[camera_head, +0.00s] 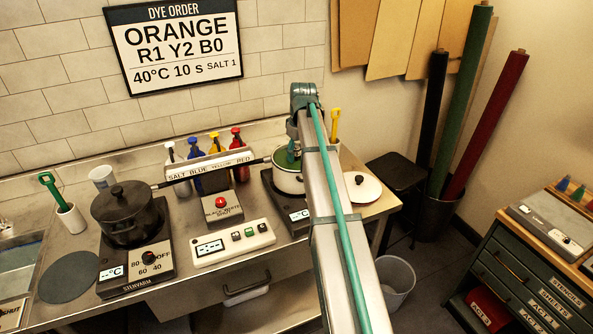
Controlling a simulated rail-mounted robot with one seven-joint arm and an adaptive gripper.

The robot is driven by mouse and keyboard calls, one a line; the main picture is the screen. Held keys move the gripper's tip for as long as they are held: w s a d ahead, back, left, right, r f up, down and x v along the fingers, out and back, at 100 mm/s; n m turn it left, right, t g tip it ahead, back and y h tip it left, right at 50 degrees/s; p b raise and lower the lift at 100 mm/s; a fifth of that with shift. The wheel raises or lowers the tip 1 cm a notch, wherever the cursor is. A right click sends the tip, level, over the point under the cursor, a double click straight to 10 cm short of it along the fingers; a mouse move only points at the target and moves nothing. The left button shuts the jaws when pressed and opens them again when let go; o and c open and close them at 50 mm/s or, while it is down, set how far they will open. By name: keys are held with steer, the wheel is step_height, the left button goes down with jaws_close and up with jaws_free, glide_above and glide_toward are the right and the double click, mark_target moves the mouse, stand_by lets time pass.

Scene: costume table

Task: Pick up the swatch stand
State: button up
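I cannot single out a swatch stand with certainty. Small coloured pieces (570,190), blue, green and red, stand in a row at the right edge on the wooden-topped cabinet; they may be swatches, and the frame cuts them off. My arm reaches up from the bottom over the counter, its wrist high near the wall. My gripper (291,152) seems to hang down beyond the arm, over the white pot (288,184) on the right hotplate. The arm covers most of it, so its fingers and anything in them are unclear.
A black lidded pot (124,213) sits on the left hotplate. Dye bottles (215,170) stand behind a labelled rack. A white lid (362,187) lies right of my arm. A grey bin (396,280) and fabric rolls (463,120) stand between counter and cabinet (520,285).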

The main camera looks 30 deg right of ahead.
jaws_close()
steer(key=shift+r, duration=0.15)
step_height(320, 180, up, 16)
steer(key=p, duration=0.1)
stand_by(1.0)
steer(key=shift+r+p, duration=1.2)
steer(key=shift+r, duration=0.25)
